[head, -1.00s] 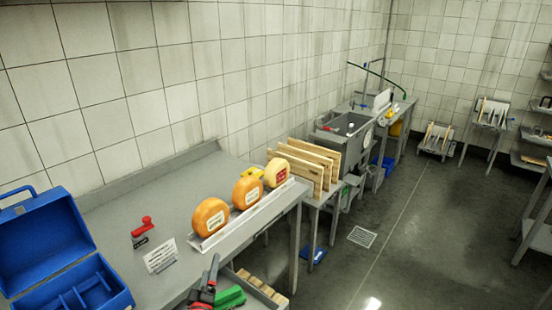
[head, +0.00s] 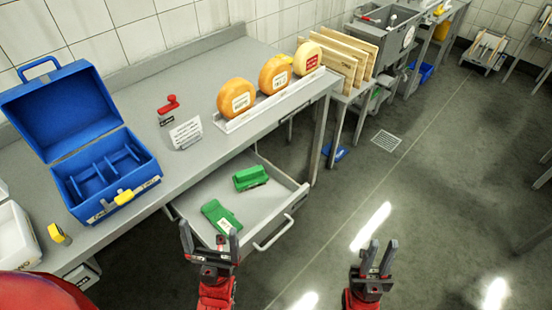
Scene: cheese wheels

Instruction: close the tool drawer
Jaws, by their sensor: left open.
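The tool drawer (head: 268,208) is pulled out from under the grey worktable, with a bar handle (head: 273,233) on its front. Two green objects lie in it: one near the back (head: 250,178) and one near the front left (head: 220,215). My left gripper (head: 208,237) is open and empty, in front of the drawer's left corner; in the picture its fingers overlap the drawer edge, and I cannot tell if they touch it. My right gripper (head: 374,255) has its fingers apart and empty, over the floor to the right of the drawer handle.
An open blue toolbox (head: 105,170), a red tool (head: 168,105), a white card (head: 186,133) and several cheese wheels (head: 237,97) on a rack stand on the worktable (head: 200,70). A table leg (head: 321,140) stands right of the drawer.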

